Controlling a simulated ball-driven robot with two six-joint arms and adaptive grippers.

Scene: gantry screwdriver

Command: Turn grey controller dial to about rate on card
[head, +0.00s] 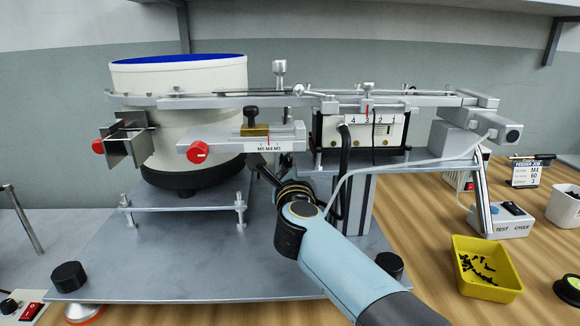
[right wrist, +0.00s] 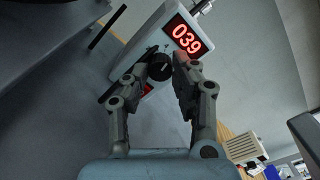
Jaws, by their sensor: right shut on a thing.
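In the right wrist view a light grey controller box (right wrist: 148,32) has a lit red display (right wrist: 187,38) reading 039. Its dark round dial (right wrist: 160,67) sits below the display, between the fingertips of my right gripper (right wrist: 163,72), which is shut on it. In the head view my right gripper (head: 262,172) reaches in behind the feeder's front rail, and its fingertips are mostly hidden. The controller it holds is hidden there. The job card (head: 528,172) at the right reads "FEEDER JOB", M4 and 60. My left gripper is out of view.
The white bowl feeder (head: 180,75) stands on a grey plate (head: 190,270) left of my arm. A rail (head: 240,136) marked M5 M4 M3 hangs just above the gripper. A yellow tray (head: 489,285) of black screws and a test-cycle box (head: 500,222) stand at the right.

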